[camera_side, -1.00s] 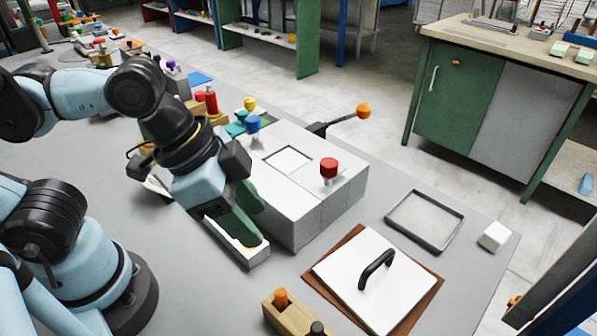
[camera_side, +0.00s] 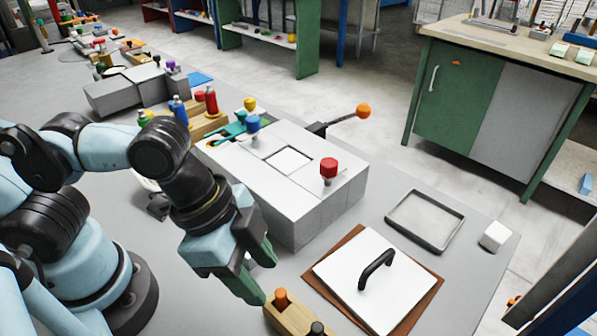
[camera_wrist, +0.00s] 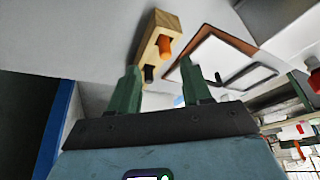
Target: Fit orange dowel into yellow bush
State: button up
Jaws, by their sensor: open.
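The orange dowel (camera_side: 281,297) stands in a wooden block (camera_side: 297,317) at the bottom edge of the side view, beside a black peg (camera_side: 317,328). In the wrist view the orange dowel (camera_wrist: 164,46) sticks out of the block (camera_wrist: 160,22) just beyond my fingertips. My gripper (camera_side: 262,274) is open and empty, its fingers pointing down toward the block, close to the dowel but seemingly apart from it. In the wrist view my gripper (camera_wrist: 160,68) has its fingers well spread. I cannot make out the yellow bush; my gripper and wrist hide the area left of the block.
A grey press box (camera_side: 310,215) with a red knob (camera_side: 328,168) and a blue knob (camera_side: 253,124) stands behind my gripper. A white plate with a black handle (camera_side: 376,268) lies on a brown board to the right. Beyond it are an empty grey tray (camera_side: 425,245) and a white cube (camera_side: 494,236).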

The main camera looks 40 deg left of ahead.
aim_at(277, 291)
jog(key=shift+w+x, duration=0.15)
jog(key=shift+x, duration=0.75)
jog(key=shift+w+x, duration=0.15)
jog(key=shift+x, duration=1.8)
jog(key=shift+a, duration=0.15)
grip_shut()
